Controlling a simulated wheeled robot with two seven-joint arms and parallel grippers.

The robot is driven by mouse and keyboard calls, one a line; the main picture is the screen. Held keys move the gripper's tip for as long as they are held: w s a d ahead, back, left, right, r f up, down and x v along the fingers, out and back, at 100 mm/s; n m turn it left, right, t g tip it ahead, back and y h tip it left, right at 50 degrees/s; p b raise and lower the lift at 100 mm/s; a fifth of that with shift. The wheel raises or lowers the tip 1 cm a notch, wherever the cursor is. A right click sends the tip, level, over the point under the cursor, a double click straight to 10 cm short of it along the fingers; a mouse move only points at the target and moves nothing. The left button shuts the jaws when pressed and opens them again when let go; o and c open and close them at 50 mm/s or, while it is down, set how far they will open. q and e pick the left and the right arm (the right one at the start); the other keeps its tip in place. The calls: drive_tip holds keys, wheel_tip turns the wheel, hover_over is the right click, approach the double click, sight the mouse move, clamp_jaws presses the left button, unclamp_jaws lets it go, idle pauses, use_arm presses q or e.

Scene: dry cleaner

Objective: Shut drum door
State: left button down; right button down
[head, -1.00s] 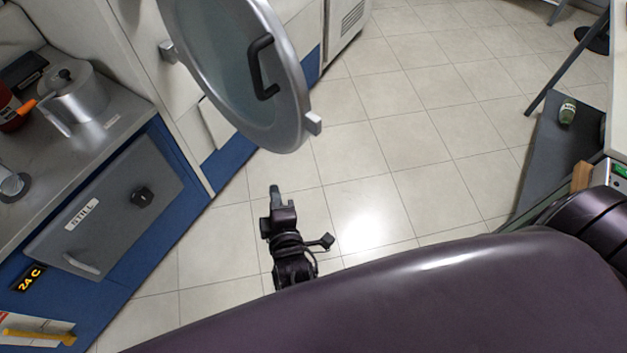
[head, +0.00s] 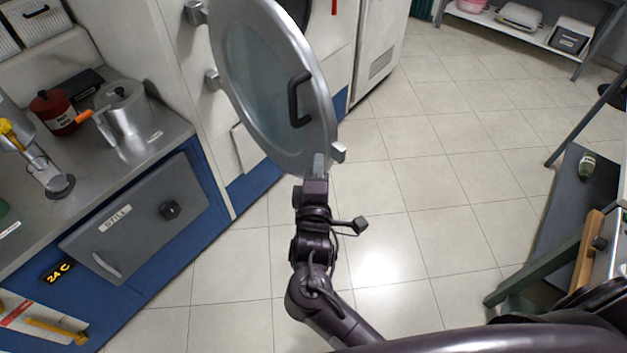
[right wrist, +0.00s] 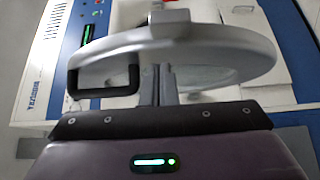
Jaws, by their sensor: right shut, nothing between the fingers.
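The round drum door (head: 270,90) stands swung open from the machine front in the head view, with a silver rim, a glass pane and a black handle (head: 299,98). A small latch block (head: 338,152) sticks out of its rim. My right gripper (head: 318,165) is shut and empty at the lower rim of the door; I cannot tell whether it touches. In the right wrist view the door rim (right wrist: 215,55) and handle (right wrist: 103,80) show just beyond the shut fingers (right wrist: 158,90). My left gripper is not in view.
A steel counter with a metal pot (head: 128,112) and a red canister (head: 52,112) stands at the left, above the grey still door (head: 135,220). A dark low shelf (head: 572,205) stands at the right. The tiled floor (head: 430,180) between is clear.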

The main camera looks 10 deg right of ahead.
drive_tip(key=shift+w+d+p, duration=0.2)
drive_tip(key=shift+w+d, duration=0.1)
drive_tip(key=shift+d, duration=0.4)
drive_tip(key=shift+w+d+p, duration=0.15)
drive_tip(key=shift+w+d, duration=0.1)
drive_tip(key=shift+d, duration=0.4)
